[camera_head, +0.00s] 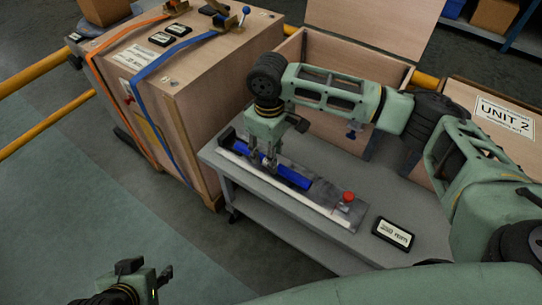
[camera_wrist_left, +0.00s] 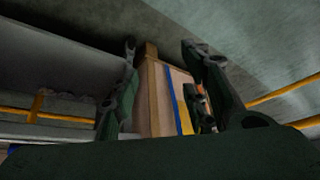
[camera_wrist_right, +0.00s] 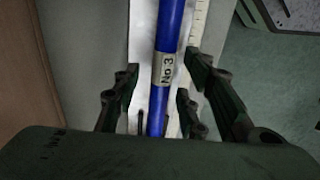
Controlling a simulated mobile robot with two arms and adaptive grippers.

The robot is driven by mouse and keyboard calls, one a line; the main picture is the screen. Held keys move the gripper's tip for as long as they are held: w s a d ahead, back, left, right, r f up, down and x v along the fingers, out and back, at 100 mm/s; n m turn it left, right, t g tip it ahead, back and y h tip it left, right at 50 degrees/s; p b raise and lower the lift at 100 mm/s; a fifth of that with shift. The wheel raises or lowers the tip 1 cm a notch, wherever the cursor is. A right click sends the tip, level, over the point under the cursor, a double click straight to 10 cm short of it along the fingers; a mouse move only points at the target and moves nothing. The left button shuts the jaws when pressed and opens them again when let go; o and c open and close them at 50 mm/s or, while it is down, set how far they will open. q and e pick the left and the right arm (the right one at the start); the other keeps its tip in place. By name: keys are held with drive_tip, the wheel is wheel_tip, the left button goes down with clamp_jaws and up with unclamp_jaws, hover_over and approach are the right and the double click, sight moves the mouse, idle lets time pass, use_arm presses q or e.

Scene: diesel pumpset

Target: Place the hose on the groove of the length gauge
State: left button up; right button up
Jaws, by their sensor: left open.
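The blue hose (camera_head: 294,178) lies lengthwise along the length gauge (camera_head: 325,205), a grey plate with a white scale strip and a red knob, on the grey table. Its "No 3" label shows in the right wrist view (camera_wrist_right: 164,68). My right gripper (camera_head: 263,163) is over the hose from above. In the right wrist view its fingers (camera_wrist_right: 161,72) are spread, one on each side of the hose, with gaps between. Whether the hose sits fully in the groove is hard to tell. My left gripper (camera_head: 148,270) is open and empty, low at the front left, away from the table.
A black label plate (camera_head: 392,233) lies on the table's right part. A strapped wooden crate (camera_head: 185,85) stands left of the table. An open wooden box (camera_head: 330,125) is behind it, and a box marked UNIT 2 (camera_head: 500,115) is at right. Yellow rails (camera_head: 45,70) run at far left.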

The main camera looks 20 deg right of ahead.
wheel_tip(320, 180, up, 3)
drive_tip(key=shift+f+p, duration=0.2)
drive_tip(key=shift+p, duration=0.15)
use_arm(q)
drive_tip(key=s+g+p, duration=0.1)
drive_tip(key=s, duration=0.1)
drive_tip(key=s+a+g+p, duration=0.1)
drive_tip(key=s, duration=0.1)
drive_tip(key=shift+s+a+y, duration=0.15)
drive_tip(key=shift+y, duration=0.15)
use_arm(e)
wheel_tip(320, 180, up, 7)
drive_tip(key=shift+w, duration=0.1)
drive_tip(key=shift+a+f, duration=0.1)
idle(0.4)
